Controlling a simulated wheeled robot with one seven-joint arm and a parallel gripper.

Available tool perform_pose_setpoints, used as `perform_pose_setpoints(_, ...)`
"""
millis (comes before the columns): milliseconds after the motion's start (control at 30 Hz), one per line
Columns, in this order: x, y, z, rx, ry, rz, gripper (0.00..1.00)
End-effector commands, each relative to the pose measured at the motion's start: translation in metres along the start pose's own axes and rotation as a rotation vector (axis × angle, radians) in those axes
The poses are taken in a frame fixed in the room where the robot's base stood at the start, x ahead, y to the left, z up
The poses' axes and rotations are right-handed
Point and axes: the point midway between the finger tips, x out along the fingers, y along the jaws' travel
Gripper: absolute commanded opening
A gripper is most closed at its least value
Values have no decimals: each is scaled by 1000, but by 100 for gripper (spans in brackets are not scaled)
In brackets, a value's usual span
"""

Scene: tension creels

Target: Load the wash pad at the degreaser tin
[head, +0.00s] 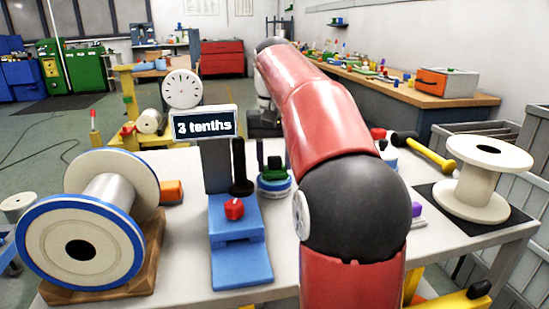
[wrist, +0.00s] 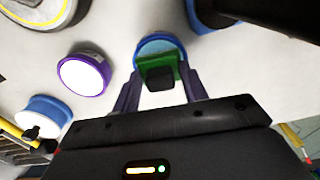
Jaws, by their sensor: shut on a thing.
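My gripper (wrist: 160,74) is shut on the wash pad (wrist: 158,76), a green block with a black grip, in the wrist view. The pad is over a round blue-rimmed tin (wrist: 158,43), which I take for the degreaser tin. In the head view the green pad (head: 273,172) shows low over the blue and white tin (head: 274,189), left of my red arm. I cannot tell whether the pad touches the tin's contents.
A blue stand (head: 240,262) with a red knob (head: 234,208) and a "3 tenths" display (head: 205,124) stands left of the tin. A large spool (head: 82,248) is at left, a white spool (head: 474,190) at right. A purple-ringed tin (wrist: 82,75) is nearby.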

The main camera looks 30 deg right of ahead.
Motion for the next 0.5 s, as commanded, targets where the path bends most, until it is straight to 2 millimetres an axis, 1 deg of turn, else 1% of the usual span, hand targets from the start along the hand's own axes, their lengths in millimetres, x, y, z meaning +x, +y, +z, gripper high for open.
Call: perform_pose_setpoints(500,7,0,0,0,0,0,25)
